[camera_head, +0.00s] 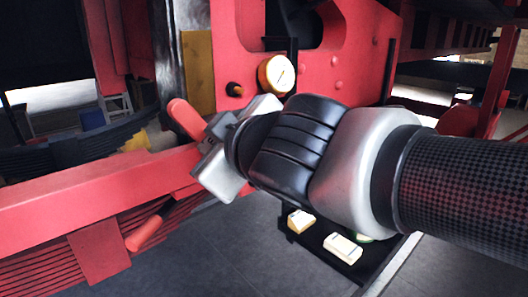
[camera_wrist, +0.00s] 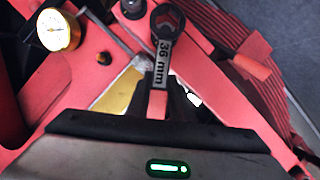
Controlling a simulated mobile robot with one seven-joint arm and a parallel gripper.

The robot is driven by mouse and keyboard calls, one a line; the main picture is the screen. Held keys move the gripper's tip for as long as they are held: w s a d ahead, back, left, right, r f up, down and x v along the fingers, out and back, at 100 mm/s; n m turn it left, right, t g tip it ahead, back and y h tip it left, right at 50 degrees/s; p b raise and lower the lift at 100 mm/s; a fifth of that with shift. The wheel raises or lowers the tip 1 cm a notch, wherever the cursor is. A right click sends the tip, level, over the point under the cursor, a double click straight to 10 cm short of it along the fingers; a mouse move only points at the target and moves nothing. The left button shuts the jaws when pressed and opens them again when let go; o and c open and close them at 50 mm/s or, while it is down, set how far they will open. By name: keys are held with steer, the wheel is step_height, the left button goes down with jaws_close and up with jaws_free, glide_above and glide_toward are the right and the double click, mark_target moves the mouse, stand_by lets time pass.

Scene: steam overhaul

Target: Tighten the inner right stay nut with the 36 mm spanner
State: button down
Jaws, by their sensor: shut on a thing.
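The 36 mm spanner (camera_wrist: 161,66) is in my gripper (camera_wrist: 158,108). In the wrist view its dark ring end points away from the fingers, with red showing inside the ring, and its label reads "36 mm". The red handle part lies between the fingers. In the head view my gripper (camera_head: 212,152) is shut beside the red frame, and a rounded red end (camera_head: 187,118), apparently the spanner's handle, sticks out past it. A dark round fitting (camera_wrist: 132,8) sits near the ring. I cannot tell which fitting is the inner right stay nut, or whether the ring is around one.
A brass gauge (camera_head: 277,74) and an orange-tipped black knob (camera_head: 235,89) are on the red plate close to my gripper. A red-ended rod (camera_head: 147,235) juts out by the leaf spring. A dark tray (camera_head: 318,252) with pale blocks is below my arm.

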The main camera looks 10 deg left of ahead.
mark_target(201, 133)
steer(key=shift+w+a+r, duration=0.1)
steer(key=shift+w+a+b, duration=0.3)
steer(key=shift+w+a, duration=0.45)
steer(key=shift+a, duration=0.15)
stand_by(0.9)
steer(key=shift+w+a, duration=0.45)
steer(key=shift+a, duration=0.1)
steer(key=shift+a+b, duration=0.1)
steer(key=shift+b, duration=0.2)
steer(key=w+r+p, duration=0.1)
steer(key=p, duration=0.3)
steer(key=shift+d+m+g, duration=0.3)
steer(key=shift+m, duration=0.1)
steer(key=shift+d+f+p, duration=0.1)
steer(key=shift+f+p, duration=0.05)
steer(key=shift+p, duration=0.2)
steer(key=shift+p, duration=0.3)
